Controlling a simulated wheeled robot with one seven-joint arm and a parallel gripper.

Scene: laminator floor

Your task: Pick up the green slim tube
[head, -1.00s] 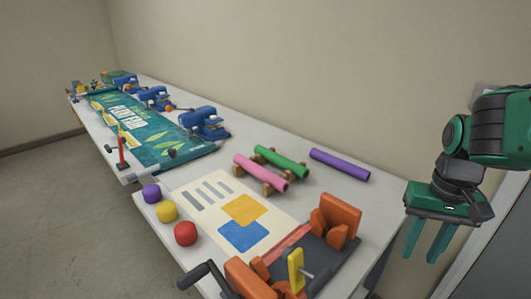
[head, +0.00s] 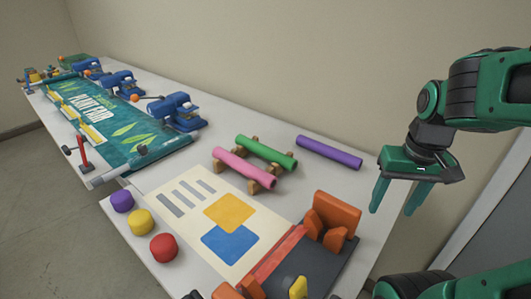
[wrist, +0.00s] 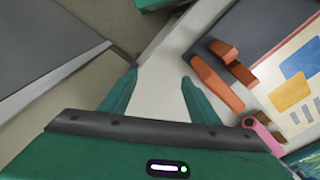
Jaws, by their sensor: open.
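The green slim tube (head: 266,151) lies on a wooden cradle on the white table, behind a pink tube (head: 244,168) on the same cradle. A purple tube (head: 330,153) lies on the table to its right. My gripper (head: 392,203) is open and empty, fingers pointing down, well to the right of the green tube near the table's right edge. In the wrist view my gripper's fingers (wrist: 155,95) are apart with nothing between them. The green tube cannot be made out there; only an end of the pink tube (wrist: 264,131) shows at the right.
An orange-and-dark machine (head: 330,225) stands at the front right. A printed sheet (head: 180,203) and three round knobs, purple (head: 122,201), yellow (head: 141,222) and red (head: 163,248), are in front. Blue clamps (head: 178,111) and a green banner (head: 110,120) fill the left. A wall runs behind.

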